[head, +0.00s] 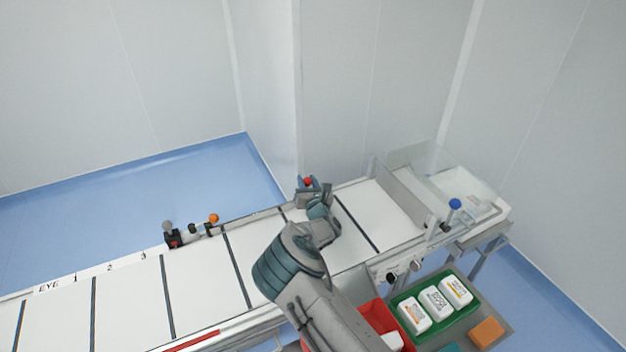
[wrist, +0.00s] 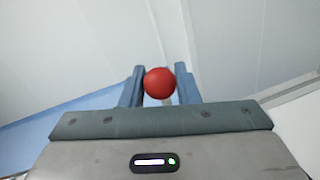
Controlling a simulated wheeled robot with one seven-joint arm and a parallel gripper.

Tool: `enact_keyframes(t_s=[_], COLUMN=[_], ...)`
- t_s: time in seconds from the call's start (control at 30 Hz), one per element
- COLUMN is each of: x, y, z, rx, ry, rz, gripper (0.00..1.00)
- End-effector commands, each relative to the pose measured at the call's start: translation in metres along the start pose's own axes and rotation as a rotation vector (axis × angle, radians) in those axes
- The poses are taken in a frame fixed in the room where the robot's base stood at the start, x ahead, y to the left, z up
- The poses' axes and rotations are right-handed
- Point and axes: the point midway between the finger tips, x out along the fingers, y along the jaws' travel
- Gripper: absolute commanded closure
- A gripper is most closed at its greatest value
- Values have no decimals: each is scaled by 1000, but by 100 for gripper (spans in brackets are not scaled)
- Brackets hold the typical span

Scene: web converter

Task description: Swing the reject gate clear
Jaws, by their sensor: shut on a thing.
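My gripper (head: 311,187) is over the far edge of the conveyor in the head view. It is shut on a red ball knob (head: 308,181). In the wrist view the red knob (wrist: 159,83) sits between the two blue-grey fingers of my gripper (wrist: 160,90). What the knob is fixed to is hidden behind the knob and my gripper, so the reject gate's body and angle cannot be told. The white conveyor belt (head: 195,290), with dark cross strips, runs under my arm.
An orange knob (head: 213,218) and a grey knob (head: 168,226) stand at the far belt edge. A blue knob (head: 455,204) stands at the right near clear guards (head: 420,157). A green tray (head: 461,272) with white packs and a red bin (head: 371,312) lie in front.

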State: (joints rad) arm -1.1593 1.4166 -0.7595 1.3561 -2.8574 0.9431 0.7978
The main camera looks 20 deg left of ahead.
Motion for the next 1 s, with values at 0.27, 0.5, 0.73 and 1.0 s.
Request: enact_keyframes(t_s=[0.27, 0.5, 0.73, 1.0], x=[3, 4, 3, -5], y=[5, 6, 2, 2], z=[2, 3, 2, 1], rx=[0, 0, 0, -1], ry=[-3, -6, -4, -1], rz=[13, 15, 9, 8], gripper=[100, 66, 52, 52])
